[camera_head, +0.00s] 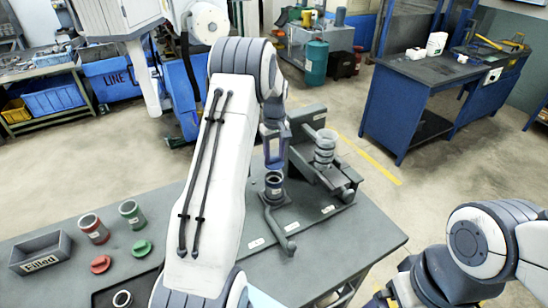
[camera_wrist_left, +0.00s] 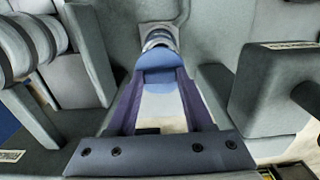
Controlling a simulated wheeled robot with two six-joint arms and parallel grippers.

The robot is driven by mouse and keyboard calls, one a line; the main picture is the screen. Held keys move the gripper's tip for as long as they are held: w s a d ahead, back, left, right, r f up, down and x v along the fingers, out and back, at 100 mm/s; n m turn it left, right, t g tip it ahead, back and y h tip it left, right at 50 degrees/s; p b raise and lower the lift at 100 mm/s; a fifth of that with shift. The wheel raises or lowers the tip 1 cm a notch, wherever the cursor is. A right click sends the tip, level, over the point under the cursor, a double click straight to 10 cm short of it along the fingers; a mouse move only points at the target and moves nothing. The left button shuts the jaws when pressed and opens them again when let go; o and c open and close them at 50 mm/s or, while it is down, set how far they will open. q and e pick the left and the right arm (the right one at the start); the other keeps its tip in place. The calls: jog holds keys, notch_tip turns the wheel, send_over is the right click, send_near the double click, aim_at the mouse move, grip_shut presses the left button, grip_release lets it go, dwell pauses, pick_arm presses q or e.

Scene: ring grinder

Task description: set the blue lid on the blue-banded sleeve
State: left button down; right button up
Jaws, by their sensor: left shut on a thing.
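My left gripper (camera_head: 273,150) is over the grey machine on the table, its fingers pointing down. In the left wrist view its two fingers (camera_wrist_left: 160,78) are shut on the blue lid (camera_wrist_left: 158,62), which shows between the fingertips. The blue-banded sleeve (camera_head: 274,186) stands upright on a dark square base just below the gripper in the head view. Its top looks dark and open, with the gripper apart from it. In the wrist view a round, pale-rimmed piece (camera_wrist_left: 158,38) shows just beyond the lid; I cannot tell whether they touch. My right gripper is out of view.
A stack of metal rings (camera_head: 325,147) stands on the machine to the right. A red sleeve (camera_head: 94,229), green sleeve (camera_head: 132,215), red lid (camera_head: 100,265), green lid (camera_head: 142,249) and a grey "Filled" bin (camera_head: 42,252) are at the left. The table's right front (camera_head: 345,245) is clear.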

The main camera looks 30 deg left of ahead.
pick_arm(q)
jog(key=shift+f+b, duration=1.6)
jog(key=shift+f, duration=0.4)
jog(key=shift+f+b, duration=0.3)
jog(key=shift+f, duration=0.45)
jog(key=shift+r, duration=0.1)
jog(key=shift+p, duration=0.35)
grip_release()
dwell(0.5)
